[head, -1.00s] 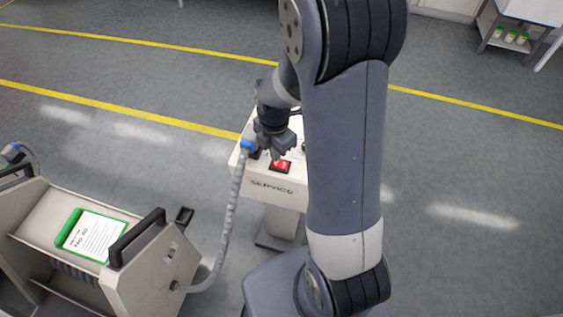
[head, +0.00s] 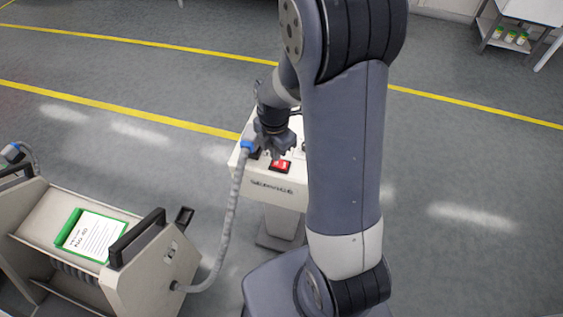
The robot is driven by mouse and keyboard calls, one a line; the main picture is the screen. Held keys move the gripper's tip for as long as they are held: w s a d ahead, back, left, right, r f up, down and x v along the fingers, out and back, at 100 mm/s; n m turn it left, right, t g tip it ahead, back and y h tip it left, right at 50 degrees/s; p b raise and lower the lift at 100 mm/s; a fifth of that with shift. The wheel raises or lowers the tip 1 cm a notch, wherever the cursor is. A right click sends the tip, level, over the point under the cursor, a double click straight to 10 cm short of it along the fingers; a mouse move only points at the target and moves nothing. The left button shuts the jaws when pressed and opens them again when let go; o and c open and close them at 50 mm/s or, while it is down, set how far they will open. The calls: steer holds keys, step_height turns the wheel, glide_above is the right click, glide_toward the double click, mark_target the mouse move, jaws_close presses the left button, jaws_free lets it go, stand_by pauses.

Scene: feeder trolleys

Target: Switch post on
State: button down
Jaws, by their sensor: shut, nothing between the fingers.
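The white service post (head: 272,194) stands in the middle of the view, left of my arm, with "SERVICE" lettered on its front. A red rocker switch (head: 280,166) in a dark frame sits on its top near the front edge. My gripper (head: 276,153) is shut and empty, pointing down just above the back of the switch. I cannot tell whether it touches the switch. My arm hides the right part of the post's top.
A grey ribbed hose with a blue collar (head: 247,146) runs from the post to the trolley (head: 150,272) at lower left. The trolley has a black handle (head: 137,238) and a green-framed card (head: 91,236). Open floor lies behind. A shelf with several jars (head: 510,37) stands far right.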

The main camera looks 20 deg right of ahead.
steer(key=shift+f+b, duration=0.8)
steer(key=shift+f, duration=0.2)
stand_by(0.5)
steer(key=shift+r+p, duration=2.75)
steer(key=shift+r, duration=0.85)
steer(key=shift+f, duration=0.1)
step_height(320, 180, down, 7)
steer(key=b, duration=0.5)
steer(key=shift+f+b, duration=0.1)
steer(key=shift+b, duration=0.25)
steer(key=shift+r, duration=0.2)
steer(key=shift+r+p, duration=0.15)
steer(key=shift+p, duration=0.15)
